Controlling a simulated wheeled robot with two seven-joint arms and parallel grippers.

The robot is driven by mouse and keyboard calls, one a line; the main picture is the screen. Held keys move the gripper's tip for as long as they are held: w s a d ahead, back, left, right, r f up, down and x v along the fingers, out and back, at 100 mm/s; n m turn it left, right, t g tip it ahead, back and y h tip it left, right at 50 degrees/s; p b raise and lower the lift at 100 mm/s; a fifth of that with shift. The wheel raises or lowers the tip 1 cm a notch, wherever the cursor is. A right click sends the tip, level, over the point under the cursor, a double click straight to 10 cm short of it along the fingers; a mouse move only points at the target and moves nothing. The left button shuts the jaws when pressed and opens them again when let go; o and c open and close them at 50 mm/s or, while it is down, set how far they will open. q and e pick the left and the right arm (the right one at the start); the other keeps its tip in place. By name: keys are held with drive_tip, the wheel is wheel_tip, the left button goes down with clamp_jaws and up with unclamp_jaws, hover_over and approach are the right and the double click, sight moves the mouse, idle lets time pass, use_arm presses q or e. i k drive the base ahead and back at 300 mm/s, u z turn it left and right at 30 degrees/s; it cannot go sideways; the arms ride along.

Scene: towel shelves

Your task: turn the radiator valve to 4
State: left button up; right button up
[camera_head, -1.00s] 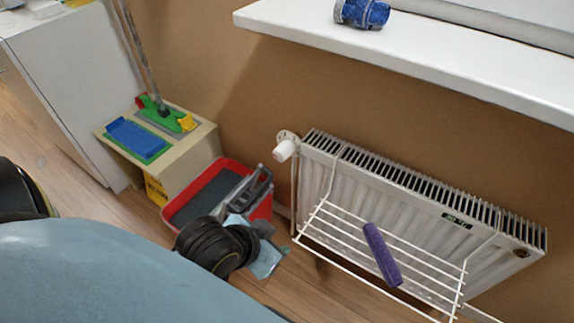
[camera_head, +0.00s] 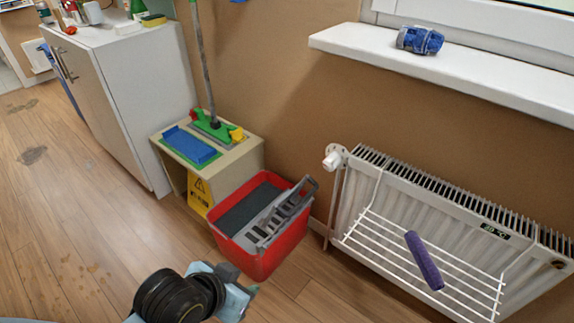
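The radiator valve (camera_head: 335,157) is a white knob at the top left corner of the white radiator (camera_head: 400,215). Its number marks are too small to read. My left gripper (camera_head: 245,283) is low in the picture, in front of the red bucket and below and left of the valve, well apart from it. I see its light blue body and dark finger parts, but cannot tell whether it is open or shut. My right gripper is not in view.
A wire rack (camera_head: 385,245) with a purple roll (camera_head: 424,261) hangs on the radiator's front. A red bucket (camera_head: 270,258) stands left of it, beside a small cabinet (camera_head: 240,165). The windowsill (camera_head: 460,80) juts out above, with a blue object (camera_head: 420,40) on it. The left floor is mostly clear.

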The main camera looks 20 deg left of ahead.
sight(335, 159)
drive_tip(key=u, duration=0.15)
drive_tip(key=i, duration=0.4)
drive_tip(key=u, duration=0.3)
drive_tip(key=k, duration=1.35)
drive_tip(key=u, duration=0.65)
drive_tip(key=i, duration=0.75)
drive_tip(key=u, duration=0.6)
drive_tip(key=i, duration=0.85)
drive_tip(key=z, duration=0.8)
drive_tip(key=i, duration=0.5)
drive_tip(key=z, duration=0.4)
